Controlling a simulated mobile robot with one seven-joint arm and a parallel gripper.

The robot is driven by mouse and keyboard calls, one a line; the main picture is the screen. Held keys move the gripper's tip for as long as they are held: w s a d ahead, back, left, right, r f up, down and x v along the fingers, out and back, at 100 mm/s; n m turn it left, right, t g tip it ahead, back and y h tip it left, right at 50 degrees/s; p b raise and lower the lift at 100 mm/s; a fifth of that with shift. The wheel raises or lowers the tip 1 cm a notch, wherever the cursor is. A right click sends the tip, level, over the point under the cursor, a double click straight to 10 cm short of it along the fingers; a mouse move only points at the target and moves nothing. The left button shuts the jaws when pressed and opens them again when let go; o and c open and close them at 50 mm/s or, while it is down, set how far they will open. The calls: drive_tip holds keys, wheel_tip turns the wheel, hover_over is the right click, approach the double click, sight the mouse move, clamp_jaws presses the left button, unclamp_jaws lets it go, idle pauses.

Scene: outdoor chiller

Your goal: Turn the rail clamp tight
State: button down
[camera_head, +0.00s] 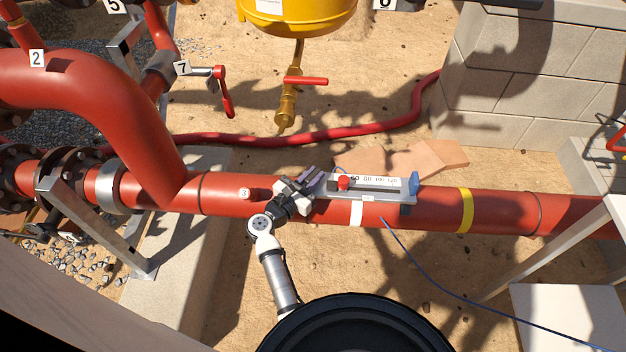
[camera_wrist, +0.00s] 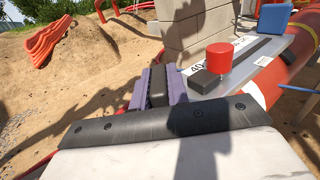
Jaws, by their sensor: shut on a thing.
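A pale grey rail (camera_head: 375,196) with a printed number scale lies along the red pipe (camera_head: 440,212). A red knob (camera_head: 344,183) stands on a dark bar on the rail, and a blue block (camera_head: 414,184) is at its right end. My gripper (camera_head: 313,178) is at the rail's left end, left of the red knob. In the wrist view its purple fingers (camera_wrist: 161,76) are shut on a dark piece (camera_wrist: 158,88), largely hidden between them. The red knob (camera_wrist: 218,57) is right of the fingers, apart from them. I cannot tell for certain which part is the rail clamp.
A white band (camera_head: 356,213) and a yellow band (camera_head: 465,211) circle the pipe. A thin blue cable (camera_head: 430,270) runs off to the right. A red-handled valve (camera_head: 305,81) and a block wall (camera_head: 540,80) stand behind. A pale table (camera_head: 570,315) is at the right.

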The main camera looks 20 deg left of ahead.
sight(313, 174)
drive_tip(key=shift+w+f+m+g+h+b, duration=0.15)
drive_tip(key=shift+m+g+h+b, duration=0.25)
drive_tip(key=shift+m+h+b, duration=0.65)
drive_tip(key=shift+g+h, duration=0.3)
drive_tip(key=shift+h, duration=0.25)
drive_tip(key=shift+r, duration=0.2)
drive_tip(key=c, duration=1.4)
unclamp_jaws()
drive_tip(key=shift+o, duration=0.2)
wheel_tip(313, 174, up, 20)
drive_tip(key=shift+o, duration=0.4)
